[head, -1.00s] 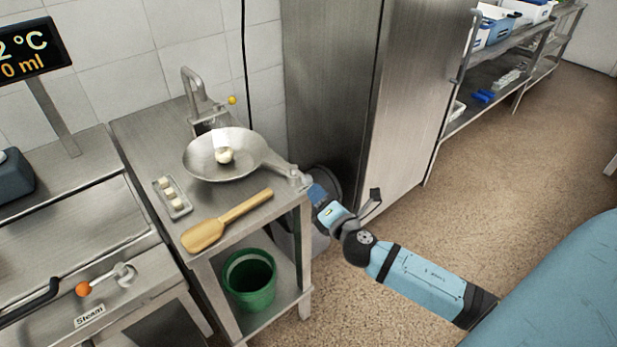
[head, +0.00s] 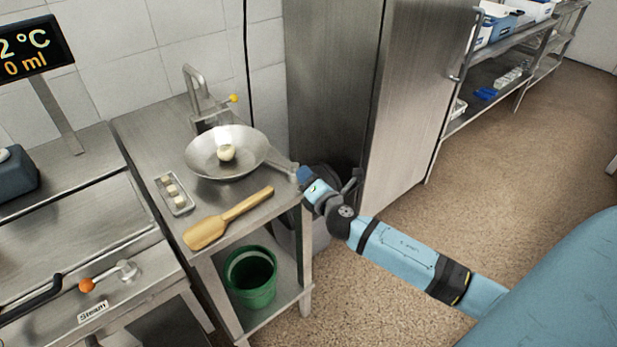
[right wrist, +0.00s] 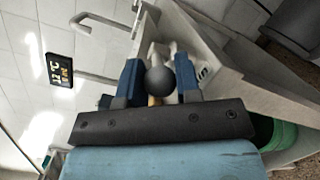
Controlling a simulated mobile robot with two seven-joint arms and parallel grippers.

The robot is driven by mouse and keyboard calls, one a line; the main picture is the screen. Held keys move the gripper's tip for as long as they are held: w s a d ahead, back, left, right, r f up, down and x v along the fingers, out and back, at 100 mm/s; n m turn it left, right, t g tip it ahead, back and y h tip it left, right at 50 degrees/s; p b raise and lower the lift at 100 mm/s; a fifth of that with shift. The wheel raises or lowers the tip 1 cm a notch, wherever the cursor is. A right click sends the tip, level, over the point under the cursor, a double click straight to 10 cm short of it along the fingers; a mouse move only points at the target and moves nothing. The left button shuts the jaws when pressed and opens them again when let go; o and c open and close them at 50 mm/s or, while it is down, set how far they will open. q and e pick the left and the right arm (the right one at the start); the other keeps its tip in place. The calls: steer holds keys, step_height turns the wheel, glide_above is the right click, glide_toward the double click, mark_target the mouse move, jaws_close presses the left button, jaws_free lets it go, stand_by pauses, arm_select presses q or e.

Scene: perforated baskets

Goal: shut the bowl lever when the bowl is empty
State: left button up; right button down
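The steel bowl (head: 200,165) sits on the steel side table in the head view, with one pale round lump (head: 226,153) inside. Its handle (head: 277,163) runs right to the table edge. My right gripper (head: 297,174) is at that handle's end, too small there to judge its fingers. In the right wrist view, a dark grey ball knob (right wrist: 160,82) lies between the two blue fingers of my right gripper (right wrist: 160,78). The fingers are apart and the knob nearly fills the gap; I cannot tell if they touch it. My left gripper is not in view.
On the side table (head: 150,130) lie a wooden paddle (head: 228,218) and a small tray (head: 183,207) of pale pieces; a tap (head: 200,95) stands behind. A green bucket (head: 250,280) is below. An orange-knobbed lever (head: 105,278) labelled Steam is left; a tall steel cabinet stands behind my arm.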

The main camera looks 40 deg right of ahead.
steer(key=shift+a, duration=0.1)
steer(key=m+h, duration=0.1)
steer(key=a+m+h, duration=0.1)
steer(key=h, duration=0.1)
steer(key=m+g+h, duration=0.1)
steer(key=shift+w+a+h, duration=0.1)
steer(key=shift+a+h, duration=0.15)
steer(key=shift+h, duration=0.15)
steer(key=shift+w+a+m+g+h+b, duration=0.1)
steer(key=shift+a+m+g+h+b, duration=0.2)
steer(key=shift+m+g+h, duration=0.55)
steer(key=shift+w+a+m+g+h+b, duration=0.2)
steer(key=shift+m+g+h+b, duration=0.3)
steer(key=shift+h, duration=0.5)
steer(key=shift+w+a+m+g+h+b, duration=0.15)
steer(key=shift+a+m+g+h, duration=0.2)
steer(key=shift+m+g+h, duration=0.35)
steer(key=shift+s+m+h, duration=0.1)
steer(key=shift+m+h, duration=0.15)
steer(key=shift+h, duration=0.1)
steer(key=c, duration=1.1)
jaws_free()
steer(key=shift+s+a, duration=0.1)
